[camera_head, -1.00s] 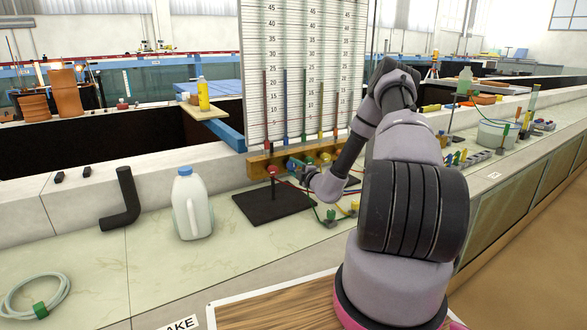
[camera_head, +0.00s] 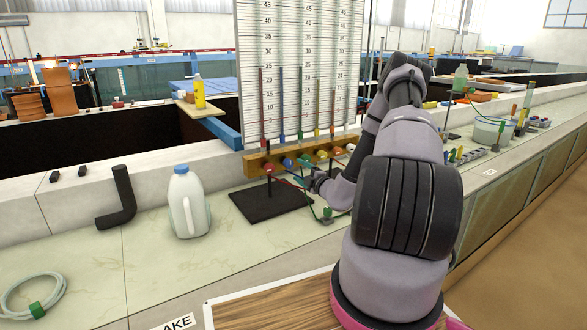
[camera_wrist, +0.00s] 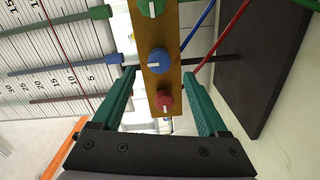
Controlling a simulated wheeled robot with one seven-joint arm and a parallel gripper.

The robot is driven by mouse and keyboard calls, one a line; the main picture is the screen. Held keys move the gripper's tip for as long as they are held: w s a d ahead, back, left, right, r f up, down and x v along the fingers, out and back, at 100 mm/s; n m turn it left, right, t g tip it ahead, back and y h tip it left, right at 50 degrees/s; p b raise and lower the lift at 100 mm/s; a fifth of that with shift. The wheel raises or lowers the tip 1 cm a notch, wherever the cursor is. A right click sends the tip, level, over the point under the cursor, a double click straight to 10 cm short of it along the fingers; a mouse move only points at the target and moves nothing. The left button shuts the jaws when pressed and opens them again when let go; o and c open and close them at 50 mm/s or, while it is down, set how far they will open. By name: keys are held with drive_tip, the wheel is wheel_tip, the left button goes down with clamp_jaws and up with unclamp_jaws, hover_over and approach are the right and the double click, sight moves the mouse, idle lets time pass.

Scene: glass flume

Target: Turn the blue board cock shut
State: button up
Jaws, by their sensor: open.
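The blue board cock (camera_head: 288,163) is a round knob on the wooden rail (camera_head: 262,167) below the gauge board (camera_head: 290,75). In the wrist view, the blue cock (camera_wrist: 160,61) shows a white mark lying across the rail. The red cock (camera_wrist: 163,101) and green cock (camera_wrist: 150,8) have marks running roughly along the rail. My gripper (camera_wrist: 160,73) is open, its green fingers on either side of the rail in the picture, with the blue cock appearing between the fingertips. No contact shows. In the head view my gripper (camera_head: 313,181) is in front of the rail, partly hidden by my arm.
A black base plate (camera_head: 262,208) lies under the rail. Coloured tubes run from the rail to fittings on the bench (camera_head: 326,214). A white jug (camera_head: 187,203) and a black elbow pipe (camera_head: 122,198) stand left. The bench front between jug and coil (camera_head: 35,297) is clear.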

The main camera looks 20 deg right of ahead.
drive_tip(key=shift+s+d, duration=0.15)
drive_tip(key=shift+s, duration=0.7)
drive_tip(key=shift+s+d, duration=0.15)
drive_tip(key=shift+s, duration=0.7)
drive_tip(key=s+a+r+n+g+y, duration=0.1)
drive_tip(key=a+r+n+g+y, duration=0.3)
drive_tip(key=a+r+n+y, duration=0.7)
drive_tip(key=s+a+r+n+g+h, duration=0.1)
drive_tip(key=s+a+r+n+g, duration=1.1)
drive_tip(key=n, duration=0.6)
drive_tip(key=s+r+n+h, duration=0.5)
drive_tip(key=s+r+n, duration=0.1)
drive_tip(key=s+n, duration=0.45)
drive_tip(key=s+d+r+n+t+h, duration=0.5)
drive_tip(key=s+d+r+n+h, duration=0.1)
drive_tip(key=s+d+r+n, duration=0.1)
drive_tip(key=s+d+n, duration=0.1)
drive_tip(key=s+n, duration=0.1)
drive_tip(key=n, duration=0.1)
drive_tip(key=shift+r+n+t, duration=0.3)
drive_tip(key=shift+r+n, duration=0.05)
drive_tip(key=shift+r, duration=0.05)
